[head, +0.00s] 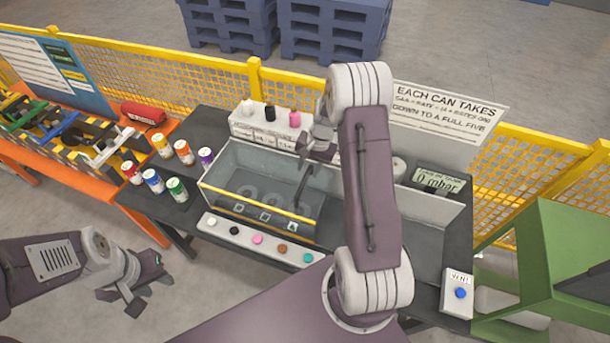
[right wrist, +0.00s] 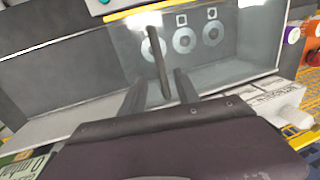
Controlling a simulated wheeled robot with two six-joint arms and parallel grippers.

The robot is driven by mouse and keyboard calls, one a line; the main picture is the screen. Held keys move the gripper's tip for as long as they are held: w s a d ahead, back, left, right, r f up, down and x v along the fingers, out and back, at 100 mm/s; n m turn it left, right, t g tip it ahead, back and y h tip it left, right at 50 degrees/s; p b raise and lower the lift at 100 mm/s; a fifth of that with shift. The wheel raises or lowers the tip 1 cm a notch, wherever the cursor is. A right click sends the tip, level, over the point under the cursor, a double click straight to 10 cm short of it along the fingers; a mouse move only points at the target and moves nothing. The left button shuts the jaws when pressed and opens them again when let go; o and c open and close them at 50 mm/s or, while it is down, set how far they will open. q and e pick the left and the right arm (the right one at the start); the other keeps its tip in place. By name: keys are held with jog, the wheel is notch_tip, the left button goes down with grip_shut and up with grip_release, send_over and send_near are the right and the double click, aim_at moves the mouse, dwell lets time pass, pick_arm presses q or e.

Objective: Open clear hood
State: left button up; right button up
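The clear hood (head: 225,182) is a see-through box lid with a yellow front edge, lying down over a grey bay on the dark bench. Round rings show through it, also in the right wrist view (right wrist: 228,62). A dark bar-shaped handle (head: 303,188) is at its right part; it also shows in the right wrist view (right wrist: 157,58). My right gripper (head: 308,160) is over the hood's right part. In the wrist view its fingers (right wrist: 160,75) are apart, one each side of the bar, with visible gaps. My left gripper (head: 125,297) is low at the left, open and empty.
Several coloured cans (head: 153,181) stand left of the hood. A white box with bottles (head: 268,130) stands behind it. A button strip (head: 257,239) lies in front. A display reading 0 mbar (head: 438,179) and a blue-button box (head: 458,293) are at right.

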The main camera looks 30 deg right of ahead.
aim_at(304, 181)
jog(key=f, duration=0.2)
jog(key=f+p, duration=0.1)
jog(key=f, duration=0.1)
jog(key=w+f, duration=0.1)
jog(key=f, duration=0.1)
jog(key=shift+a+p, duration=0.35)
jog(key=shift+a+f, duration=0.15)
jog(key=shift+f, duration=0.1)
grip_shut()
dwell(0.7)
